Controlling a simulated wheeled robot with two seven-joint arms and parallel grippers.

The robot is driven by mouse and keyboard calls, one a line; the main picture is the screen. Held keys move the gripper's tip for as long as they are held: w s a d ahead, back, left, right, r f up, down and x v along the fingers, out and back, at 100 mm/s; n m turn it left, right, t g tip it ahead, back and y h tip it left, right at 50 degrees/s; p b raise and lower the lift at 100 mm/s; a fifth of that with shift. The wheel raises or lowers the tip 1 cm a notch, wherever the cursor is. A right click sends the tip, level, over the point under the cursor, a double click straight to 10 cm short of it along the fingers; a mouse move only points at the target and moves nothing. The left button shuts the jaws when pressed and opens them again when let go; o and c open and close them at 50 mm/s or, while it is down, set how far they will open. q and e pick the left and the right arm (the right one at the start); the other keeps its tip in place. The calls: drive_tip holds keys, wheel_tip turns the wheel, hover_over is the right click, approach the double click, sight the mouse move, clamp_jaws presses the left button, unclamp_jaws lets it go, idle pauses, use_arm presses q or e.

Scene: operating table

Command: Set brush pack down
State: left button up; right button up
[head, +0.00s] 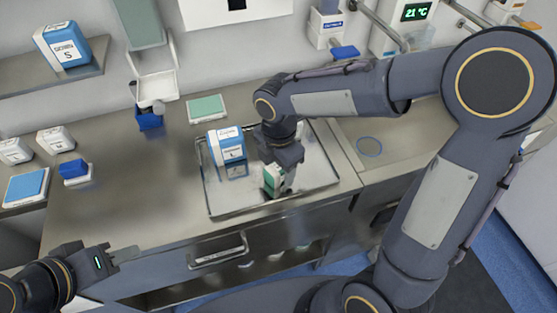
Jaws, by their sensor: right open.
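A small green-and-white pack (270,180), which looks like the brush pack, is upright at the front of the metal tray (212,196). My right gripper (280,184) reaches down from above and is open at this pack, with a finger beside it. The gripper partly hides the pack, and I cannot tell whether the fingers touch it. My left gripper (128,255) is at the lower left, in front of the counter and far from the tray. Its jaw opening is too small to make out.
A blue-and-white box (227,143) stands in the tray's back left. A flat green pack (206,108) lies behind the tray. Several blue and white packs sit on the left counter, including a blue sponge (73,169). The counter left of the tray is clear.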

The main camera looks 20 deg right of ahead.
wheel_tip(320, 180, up, 11)
drive_tip(key=s+d+f+m+t+y, duration=0.1)
drive_tip(key=s+d+m, duration=0.3)
drive_tip(key=s+m, duration=0.4)
drive_tip(key=s+d+f+m+t+y, duration=0.2)
drive_tip(key=s+d+m+t, duration=0.2)
drive_tip(key=m, duration=1.2)
drive_tip(key=s, duration=0.3)
drive_tip(key=shift+s+d+m+t+y+p, duration=0.2)
drive_tip(key=shift+s+m+t+y+p, duration=0.1)
drive_tip(key=shift+s+y, duration=0.1)
